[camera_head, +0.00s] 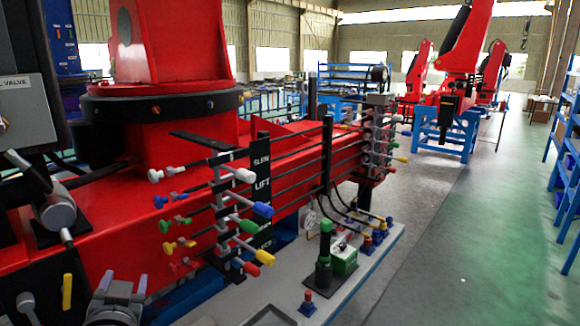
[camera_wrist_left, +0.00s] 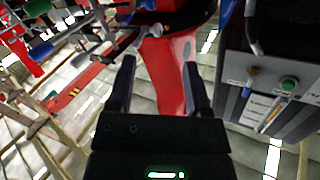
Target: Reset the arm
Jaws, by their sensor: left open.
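My left gripper (camera_head: 122,284) shows at the bottom left of the head view, low in front of the red crane base (camera_head: 120,218). In the left wrist view my left gripper (camera_wrist_left: 158,66) has its two dark fingers spread, with nothing between them. Beyond the fingers lies a red surface (camera_wrist_left: 165,75). The lever bank (camera_head: 225,205) with colored knobs stands to the right of the gripper in the head view, apart from it. My right gripper is in neither view.
A grey control box (camera_head: 22,108) stands at the left; a panel with a green button (camera_wrist_left: 288,84) is right of the fingers in the wrist view. A green-topped post (camera_head: 325,255) stands on a grey plate. Blue shelves (camera_head: 565,150) line the right. The green floor (camera_head: 490,230) is clear.

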